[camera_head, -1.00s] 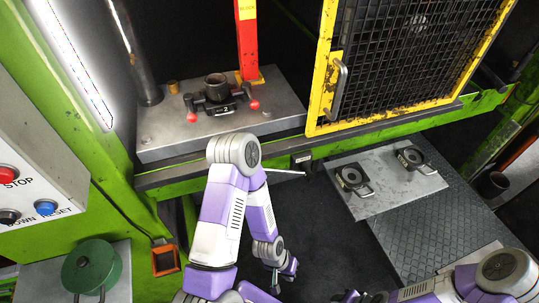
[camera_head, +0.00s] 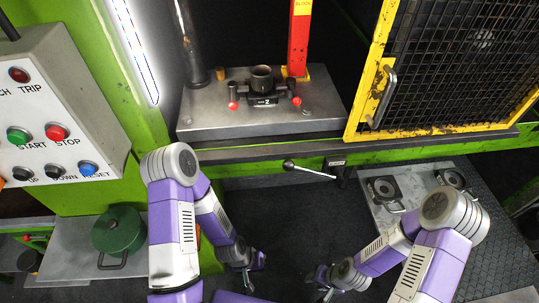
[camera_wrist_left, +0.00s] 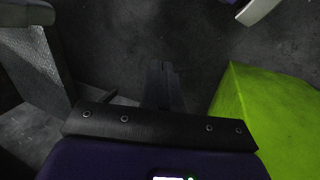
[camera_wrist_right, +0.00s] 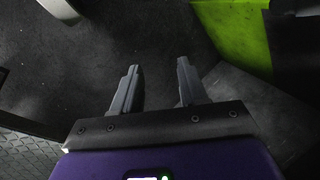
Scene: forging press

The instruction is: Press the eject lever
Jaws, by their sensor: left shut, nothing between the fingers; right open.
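The eject lever (camera_head: 310,171) is a thin metal rod with a dark ball knob at its left end. My right gripper (camera_head: 324,291) is also low, below the lever. The right wrist view shows its fingers (camera_wrist_right: 158,68) apart with nothing between them.
A die labelled 2 (camera_head: 263,100) sits on the press bed (camera_head: 215,123), beside a red block post (camera_head: 299,45). A yellow mesh guard (camera_head: 378,70) is at right. A button panel (camera_head: 50,105) and green pot (camera_head: 118,231) are at left. Floor below the lever is clear.

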